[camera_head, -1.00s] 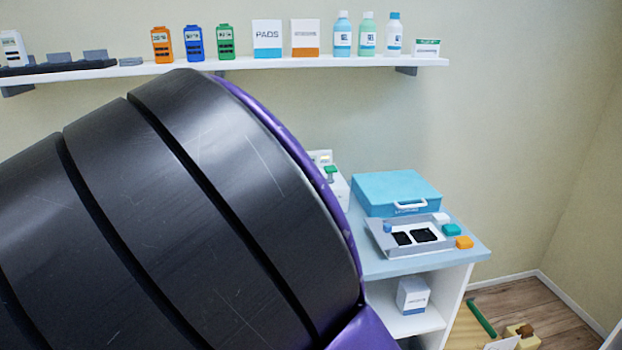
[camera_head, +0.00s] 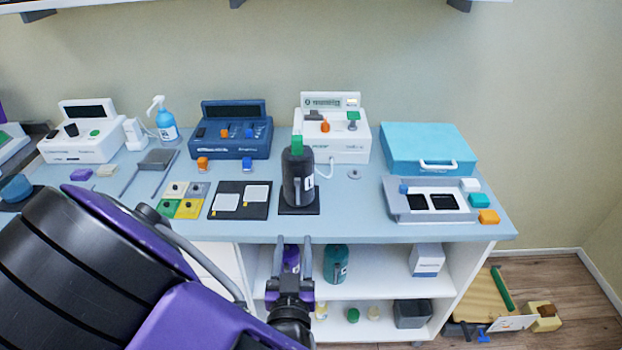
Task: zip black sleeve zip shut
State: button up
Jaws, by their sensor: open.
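A black sleeve (camera_head: 298,180) stands upright on a dark square mat (camera_head: 311,210) near the front middle of the counter. The zip is too small to make out. My gripper (camera_head: 293,252) is open and empty, its two fingers pointing up in the picture. It shows in front of the counter's front edge, below the sleeve in the picture and apart from it.
Device consoles stand along the counter (camera_head: 360,225), with a white one (camera_head: 333,130) close behind the sleeve. A black pad board (camera_head: 240,200) lies left of it, a grey tray (camera_head: 432,200) right. A teal bottle (camera_head: 336,263) stands on the shelf below.

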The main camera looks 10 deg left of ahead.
jog(key=w+b, duration=0.1)
jog(key=b, duration=0.8)
send_near(297, 183)
jog(key=x, duration=0.8)
jog(key=shift+w, duration=0.15)
grip_shut()
dwell(0.8)
